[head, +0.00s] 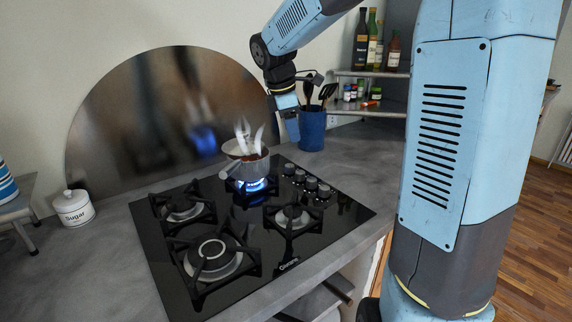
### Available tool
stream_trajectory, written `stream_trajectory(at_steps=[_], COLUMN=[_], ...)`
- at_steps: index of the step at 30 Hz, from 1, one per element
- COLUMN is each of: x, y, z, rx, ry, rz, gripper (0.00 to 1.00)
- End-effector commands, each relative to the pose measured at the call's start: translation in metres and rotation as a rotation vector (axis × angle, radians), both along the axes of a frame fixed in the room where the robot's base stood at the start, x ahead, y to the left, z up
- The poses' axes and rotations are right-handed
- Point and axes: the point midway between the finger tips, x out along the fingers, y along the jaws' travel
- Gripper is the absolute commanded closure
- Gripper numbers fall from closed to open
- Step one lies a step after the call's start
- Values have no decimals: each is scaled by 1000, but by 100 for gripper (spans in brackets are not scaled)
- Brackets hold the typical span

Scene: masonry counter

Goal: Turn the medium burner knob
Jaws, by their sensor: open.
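A row of several dark round knobs (311,184) runs along the right side of the black glass cooktop (345,213). I cannot tell which knob is for the medium burner. The other burners show no flame. My gripper (291,134) points down above and behind the knobs, just right of the pot, apart from both. Its jaws are open; nothing is seen between them, though the fingertips are small here.
A blue utensil holder (312,131) stands close behind my gripper. A shelf (374,108) with bottles and jars is at the back. A round metal backsplash (110,130) leans behind the cooktop. A white sugar jar (73,208) is on the left. The counter right of the knobs is clear.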

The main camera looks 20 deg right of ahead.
Motion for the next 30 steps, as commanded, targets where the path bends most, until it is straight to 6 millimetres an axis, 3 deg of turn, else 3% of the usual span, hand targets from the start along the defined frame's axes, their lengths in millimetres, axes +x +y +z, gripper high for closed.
stream_trajectory(at_steps=[11, 21, 30], x=[79, 143, 173], y=[-5, -25, -43], z=[-33, -59, -69], rx=[37, 123, 174], ry=[152, 214, 213], rz=[399, 741, 912], gripper=[52, 52, 52])
